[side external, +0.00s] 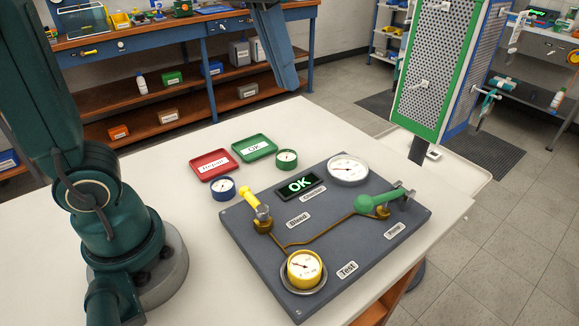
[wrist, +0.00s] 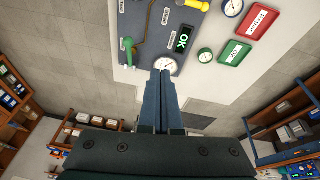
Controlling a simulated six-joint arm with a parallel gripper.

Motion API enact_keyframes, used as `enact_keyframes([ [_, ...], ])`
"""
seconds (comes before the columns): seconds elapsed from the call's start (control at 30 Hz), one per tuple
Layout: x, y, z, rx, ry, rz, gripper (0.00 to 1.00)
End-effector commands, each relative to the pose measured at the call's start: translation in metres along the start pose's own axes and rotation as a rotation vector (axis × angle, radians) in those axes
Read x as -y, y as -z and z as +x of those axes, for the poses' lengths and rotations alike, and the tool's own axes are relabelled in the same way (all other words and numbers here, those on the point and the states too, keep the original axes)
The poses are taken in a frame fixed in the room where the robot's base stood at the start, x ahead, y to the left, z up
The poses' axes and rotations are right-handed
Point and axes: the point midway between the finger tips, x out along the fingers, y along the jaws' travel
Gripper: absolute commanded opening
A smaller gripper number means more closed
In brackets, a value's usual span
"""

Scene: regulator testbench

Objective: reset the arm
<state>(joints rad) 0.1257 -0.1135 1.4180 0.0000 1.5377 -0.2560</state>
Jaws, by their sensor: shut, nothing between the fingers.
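My gripper (side external: 287,84) hangs in the air above the far edge of the white table in the side view. Its blue-grey fingers are together and empty. In the wrist view the closed fingers (wrist: 163,78) point toward the white gauge at the edge of the board, apart from everything as far as I can tell. The dark test board (side external: 335,262) carries a yellow gauge (side external: 304,269) at the Test label, a white gauge (side external: 348,169), a lit OK display (side external: 299,185), a yellow-handled valve (side external: 250,197) by the Bleed label and a green-handled valve (side external: 378,203).
A red Reject tray (side external: 199,169) and a green OK tray (side external: 268,142) lie empty behind the board. A blue gauge (side external: 223,188) and a green gauge (side external: 286,159) stand near them. A green-framed perforated panel (side external: 432,75) rises at the right.

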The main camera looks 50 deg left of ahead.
Motion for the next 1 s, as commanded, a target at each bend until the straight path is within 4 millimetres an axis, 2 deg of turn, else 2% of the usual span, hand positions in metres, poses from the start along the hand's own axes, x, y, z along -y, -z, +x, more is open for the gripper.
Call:
enact_keyframes([
  [0.17,0.021,-0.034,0.007,-0.072,0.002,0.003,0.0],
  [0.27,0.03,-0.053,0.019,-0.108,0.006,0.012,0.0],
  [0.4,0.04,-0.079,0.042,-0.148,0.014,0.036,0.0],
  [0.6,0.047,-0.103,0.075,-0.169,0.022,0.087,0.0],
  [0.73,0.048,-0.107,0.089,-0.17,0.024,0.121,0.0],
  [0.83,0.047,-0.101,0.087,-0.199,0.023,0.137,0.0],
  [1.0,0.047,-0.101,0.087,-0.198,0.024,0.141,0.0],
])
